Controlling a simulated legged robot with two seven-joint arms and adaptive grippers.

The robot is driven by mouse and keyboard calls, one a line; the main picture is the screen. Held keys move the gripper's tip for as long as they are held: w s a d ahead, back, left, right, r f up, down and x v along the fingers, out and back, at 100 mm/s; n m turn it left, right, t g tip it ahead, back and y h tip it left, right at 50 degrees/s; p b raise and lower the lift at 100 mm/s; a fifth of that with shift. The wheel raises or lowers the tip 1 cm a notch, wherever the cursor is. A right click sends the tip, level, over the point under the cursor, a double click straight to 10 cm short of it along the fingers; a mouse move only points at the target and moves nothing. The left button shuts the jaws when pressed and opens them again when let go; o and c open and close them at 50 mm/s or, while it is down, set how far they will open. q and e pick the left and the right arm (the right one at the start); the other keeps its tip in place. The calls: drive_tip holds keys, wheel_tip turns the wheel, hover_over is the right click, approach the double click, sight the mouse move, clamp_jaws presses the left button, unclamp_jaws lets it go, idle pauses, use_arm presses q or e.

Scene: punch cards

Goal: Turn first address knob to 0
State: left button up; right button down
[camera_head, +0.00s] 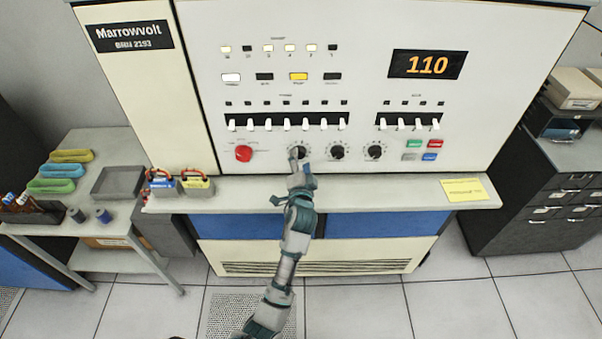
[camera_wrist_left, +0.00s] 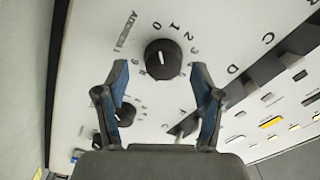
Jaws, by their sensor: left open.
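The first address knob (camera_head: 298,152) is the leftmost of three round black knobs in a row on the console's lower panel. In the left wrist view the black knob (camera_wrist_left: 163,59) has a white pointer mark aimed up toward the small printed digits; I cannot tell exactly which digit it meets. My left gripper (camera_head: 299,168) is directly in front of this knob. In the left wrist view its blue-padded fingers (camera_wrist_left: 159,70) are spread wide, one to each side of the knob, with visible gaps. The gripper is empty. My right gripper is not in view.
The middle knob (camera_head: 337,152) and right knob (camera_head: 375,152) sit to the right, and a red knob (camera_head: 243,153) sits to the left. White toggle switches (camera_head: 285,125) stand above. The display (camera_head: 428,65) reads 110. A ledge (camera_head: 380,194) juts out below.

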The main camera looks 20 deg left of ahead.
use_arm(q)
drive_tip(key=v, duration=1)
drive_tip(key=shift+s, duration=0.25)
drive_tip(key=shift+d, duration=0.1)
